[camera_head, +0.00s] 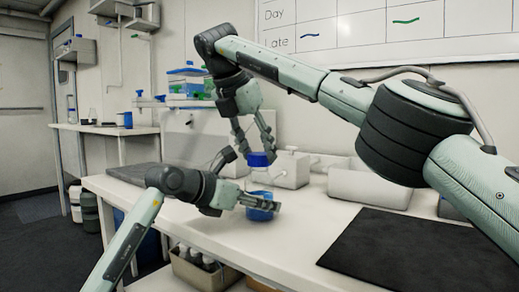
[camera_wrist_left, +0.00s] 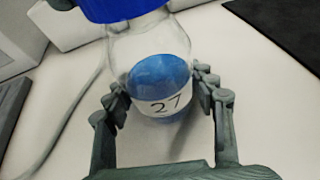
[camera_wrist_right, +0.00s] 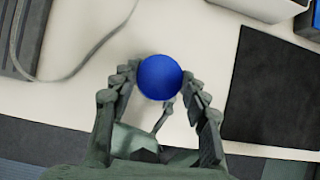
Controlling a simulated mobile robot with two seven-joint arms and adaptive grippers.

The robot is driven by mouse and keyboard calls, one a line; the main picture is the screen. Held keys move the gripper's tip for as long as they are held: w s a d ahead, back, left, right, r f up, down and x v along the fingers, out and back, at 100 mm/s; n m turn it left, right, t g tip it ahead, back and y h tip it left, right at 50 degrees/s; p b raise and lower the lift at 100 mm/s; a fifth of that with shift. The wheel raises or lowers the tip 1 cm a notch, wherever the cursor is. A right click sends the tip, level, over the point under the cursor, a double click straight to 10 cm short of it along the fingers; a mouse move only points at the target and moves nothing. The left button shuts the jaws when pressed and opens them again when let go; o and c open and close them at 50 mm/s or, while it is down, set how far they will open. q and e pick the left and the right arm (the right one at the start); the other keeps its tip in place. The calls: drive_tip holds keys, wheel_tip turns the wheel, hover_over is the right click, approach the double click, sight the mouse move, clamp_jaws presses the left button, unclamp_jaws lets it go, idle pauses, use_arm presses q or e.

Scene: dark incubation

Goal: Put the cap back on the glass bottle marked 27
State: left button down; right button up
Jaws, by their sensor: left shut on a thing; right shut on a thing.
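The glass bottle (camera_head: 259,214) holds blue liquid and stands upright near the table's front edge. Its white label reads 27 in the left wrist view (camera_wrist_left: 165,105). My left gripper (camera_head: 258,204) is shut around the bottle's body, with fingers (camera_wrist_left: 168,92) on both sides. The blue cap (camera_head: 259,160) is directly above the bottle's neck. My right gripper (camera_head: 259,150) comes down from above and is shut on the cap, whose round top shows between its fingers in the right wrist view (camera_wrist_right: 160,77).
A dark mat (camera_head: 395,245) lies on the white table (camera_head: 300,235) at right. White containers (camera_head: 370,185) stand along the back. Blue-lidded boxes (camera_head: 187,85) are behind at left. A side bench (camera_head: 100,130) is at far left. The table in front of the mat's left side is clear.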

use_arm(q)
drive_tip(key=shift+s+d, duration=0.1)
drive_tip(key=shift+d, duration=0.05)
use_arm(e)
drive_tip(key=shift+m+h, duration=0.4)
drive_tip(key=shift+m, duration=0.6)
drive_tip(key=o, duration=1.4)
drive_tip(key=shift+r, duration=0.1)
drive_tip(key=shift+s+a+r, duration=0.2)
drive_tip(key=shift+r, duration=0.2)
drive_tip(key=shift+s+a, duration=0.25)
drive_tip(key=s+a, duration=0.8)
drive_tip(key=shift+s, duration=0.1)
